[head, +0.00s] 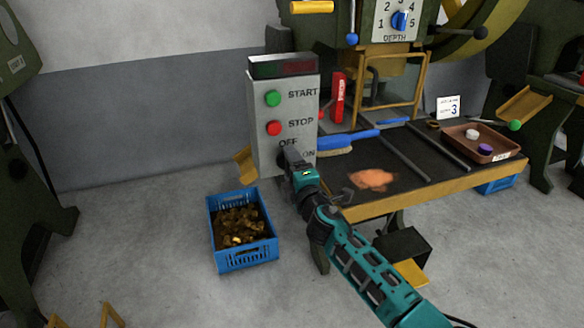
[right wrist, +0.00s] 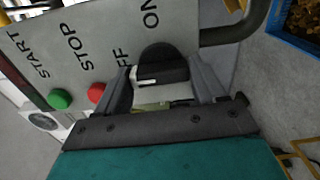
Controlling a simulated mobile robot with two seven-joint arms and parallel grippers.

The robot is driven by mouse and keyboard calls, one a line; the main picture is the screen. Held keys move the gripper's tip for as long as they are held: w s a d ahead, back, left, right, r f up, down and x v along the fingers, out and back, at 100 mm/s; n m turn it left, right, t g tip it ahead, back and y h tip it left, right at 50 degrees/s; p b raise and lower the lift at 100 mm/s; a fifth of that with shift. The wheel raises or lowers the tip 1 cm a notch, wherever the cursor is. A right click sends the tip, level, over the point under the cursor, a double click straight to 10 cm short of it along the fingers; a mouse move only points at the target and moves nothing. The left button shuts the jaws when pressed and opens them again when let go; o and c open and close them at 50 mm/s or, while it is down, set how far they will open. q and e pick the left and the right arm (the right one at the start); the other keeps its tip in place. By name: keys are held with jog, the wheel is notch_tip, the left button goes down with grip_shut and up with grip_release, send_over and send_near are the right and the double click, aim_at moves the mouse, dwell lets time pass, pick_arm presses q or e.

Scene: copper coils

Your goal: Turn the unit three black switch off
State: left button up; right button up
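The grey control box (head: 268,110) of unit three stands on the near left side of the machine. It has a green START button (head: 273,98), a red STOP button (head: 274,128) and a black switch with OFF and ON labels. My right gripper (head: 291,158) is at the switch and hides most of it in the head view. In the right wrist view the black switch (right wrist: 162,64) lies between the spread fingers of the gripper (right wrist: 163,88). Its white mark is on the side towards the partly hidden OFF label. I cannot tell whether the fingers touch it. My left gripper is not in view.
A blue crate (head: 247,259) of copper-coloured scraps stands on the floor below the box. A blue-handled brush (head: 345,140) and a brown tray (head: 484,151) lie on the dark bench, with a "3" card (head: 449,107) behind. The floor at left is mostly clear.

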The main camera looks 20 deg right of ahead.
jog(key=o, duration=0.4)
jog(key=shift+s, duration=0.1)
jog(key=s, duration=0.6)
jog(key=s+p, duration=0.1)
jog(key=s, duration=0.5)
jog(key=shift+s+d, duration=0.2)
jog(key=shift+s, duration=0.2)
